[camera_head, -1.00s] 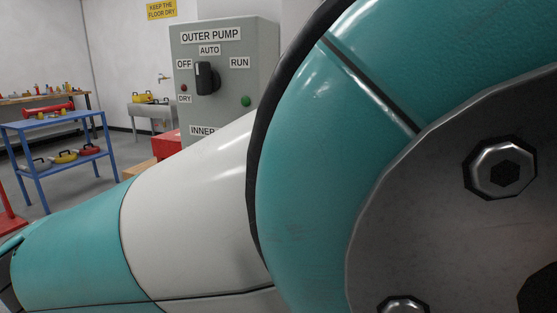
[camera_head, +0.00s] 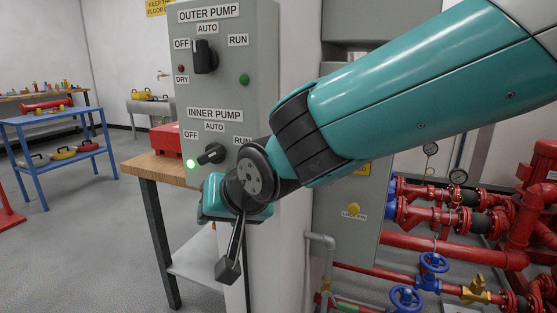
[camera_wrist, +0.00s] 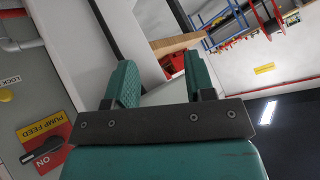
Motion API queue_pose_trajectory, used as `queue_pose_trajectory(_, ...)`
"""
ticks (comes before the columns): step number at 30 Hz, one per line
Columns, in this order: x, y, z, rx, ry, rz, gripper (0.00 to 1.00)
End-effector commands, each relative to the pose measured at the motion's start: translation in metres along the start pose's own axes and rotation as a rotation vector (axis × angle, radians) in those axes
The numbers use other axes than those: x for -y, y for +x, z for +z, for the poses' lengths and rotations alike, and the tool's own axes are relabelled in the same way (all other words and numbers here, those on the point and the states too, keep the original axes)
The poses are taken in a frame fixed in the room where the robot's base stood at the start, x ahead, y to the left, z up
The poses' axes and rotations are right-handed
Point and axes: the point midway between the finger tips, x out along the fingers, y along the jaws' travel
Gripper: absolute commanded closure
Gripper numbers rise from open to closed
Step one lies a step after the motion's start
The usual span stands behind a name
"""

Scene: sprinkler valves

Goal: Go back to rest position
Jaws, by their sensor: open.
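My gripper (camera_head: 229,268) hangs at the end of my teal arm in front of the grey pump panel (camera_head: 262,50), below its lower switch. In the wrist view my gripper (camera_wrist: 160,62) has its two green fingers wide apart, with nothing between them. The OUTER PUMP switch (camera_head: 204,57) stands upright, toward AUTO. The INNER PUMP switch (camera_head: 212,154) is turned sideways; which label it points at is hard to tell. A green lamp (camera_head: 190,164) glows beside it. My wrist covers the panel's lower right.
Red pipes (camera_head: 440,252) with blue valve wheels (camera_head: 432,264) fill the right side. A blue cart (camera_head: 72,139) is at the left, with open floor before it. The wrist view shows a PUMP FEED switch (camera_wrist: 46,148).

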Motion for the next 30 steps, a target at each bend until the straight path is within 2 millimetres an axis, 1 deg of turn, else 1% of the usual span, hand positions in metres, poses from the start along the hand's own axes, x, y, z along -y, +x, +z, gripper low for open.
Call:
queue_pose_trajectory(1, -0.021, -0.026, 0.002, 0.052, -0.020, 0.011, 0.51)
queue_pose_trajectory(2, -0.032, -0.039, 0.007, 0.089, -0.038, 0.013, 0.51)
queue_pose_trajectory(3, -0.045, -0.058, 0.015, 0.139, -0.061, 0.014, 0.51)
queue_pose_trajectory(5, -0.066, -0.088, 0.029, 0.214, -0.093, 0.015, 0.51)
queue_pose_trajectory(6, -0.077, -0.108, 0.041, 0.263, -0.113, 0.012, 0.51)
queue_pose_trajectory(8, -0.093, -0.137, 0.059, 0.334, -0.136, 0.011, 0.51)
queue_pose_trajectory(9, -0.101, -0.155, 0.071, 0.376, -0.150, 0.007, 0.51)
queue_pose_trajectory(11, -0.110, -0.179, 0.090, 0.435, -0.168, -0.001, 0.51)
queue_pose_trajectory(12, -0.115, -0.194, 0.102, 0.471, -0.180, -0.009, 0.51)
queue_pose_trajectory(14, -0.121, -0.215, 0.121, 0.523, -0.199, -0.023, 0.51)
queue_pose_trajectory(15, -0.123, -0.229, 0.134, 0.556, -0.211, -0.035, 0.51)
queue_pose_trajectory(17, -0.126, -0.249, 0.154, 0.603, -0.229, -0.055, 0.51)
queue_pose_trajectory(18, -0.120, -0.260, 0.145, 0.611, -0.237, -0.061, 0.51)
queue_pose_trajectory(23, -0.106, -0.285, 0.118, 0.611, -0.236, -0.060, 0.51)
queue_pose_trajectory(30, -0.082, -0.332, 0.073, 0.610, -0.235, -0.059, 0.51)
